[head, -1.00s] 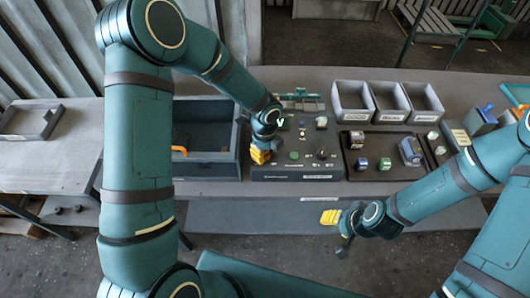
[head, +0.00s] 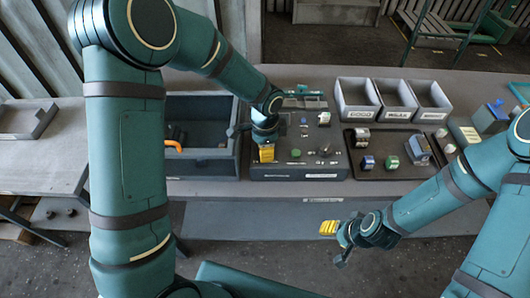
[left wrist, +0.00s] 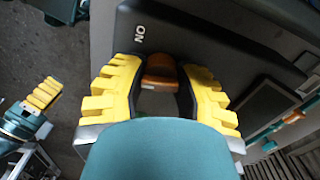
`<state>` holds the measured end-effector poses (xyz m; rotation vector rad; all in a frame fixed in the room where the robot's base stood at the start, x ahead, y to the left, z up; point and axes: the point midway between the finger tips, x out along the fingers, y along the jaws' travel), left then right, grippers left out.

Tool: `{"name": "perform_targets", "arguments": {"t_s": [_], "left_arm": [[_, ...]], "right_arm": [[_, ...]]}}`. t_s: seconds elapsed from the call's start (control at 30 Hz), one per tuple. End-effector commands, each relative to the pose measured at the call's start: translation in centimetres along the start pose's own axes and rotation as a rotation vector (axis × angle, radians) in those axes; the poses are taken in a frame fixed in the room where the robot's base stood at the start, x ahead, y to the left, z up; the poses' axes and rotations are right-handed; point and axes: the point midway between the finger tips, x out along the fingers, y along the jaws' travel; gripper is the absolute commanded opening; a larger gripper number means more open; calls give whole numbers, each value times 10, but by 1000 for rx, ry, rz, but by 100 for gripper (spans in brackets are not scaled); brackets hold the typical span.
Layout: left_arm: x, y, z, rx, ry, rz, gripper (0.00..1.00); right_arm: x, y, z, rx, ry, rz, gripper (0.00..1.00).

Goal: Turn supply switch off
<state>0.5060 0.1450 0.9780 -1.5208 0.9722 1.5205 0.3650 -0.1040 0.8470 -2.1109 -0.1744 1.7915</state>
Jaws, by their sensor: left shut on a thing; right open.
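The grey control panel (head: 295,172) stands on the bench in the head view, with a green button (head: 295,153) and small knobs on its top. My left gripper (head: 266,153) is over the panel's left part and hides what is under it there. In the left wrist view my left gripper (left wrist: 160,88) has its yellow fingers on either side of an orange-brown switch handle (left wrist: 160,72) and is shut on it. My right gripper (head: 328,228) is open and empty, in front of the bench and away from the panel.
A dark blue-grey bin (head: 203,166) with an orange-handled item (head: 172,145) stands left of the panel. A dark tray (head: 379,174) with several small parts lies to the right. Grey bins (head: 358,113) stand behind it. The bench's front strip is clear.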

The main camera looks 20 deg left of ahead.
Motion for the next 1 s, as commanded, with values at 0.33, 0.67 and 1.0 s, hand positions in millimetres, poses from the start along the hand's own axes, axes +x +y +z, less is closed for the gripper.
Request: {"name": "perform_targets", "arguments": {"t_s": [0.33, 0.67, 1.0], "left_arm": [[1, 0, 0, -320, 1, -1, 0], [1, 0, 0, -542, 0, -1, 0], [0, 0, 0, -639, 0, 0, 0]], "right_arm": [[21, 7, 3, -1, 0, 4, 47], [28, 10, 7, -4, -10, 3, 47], [31, 10, 9, -5, -13, 2, 47]]}}
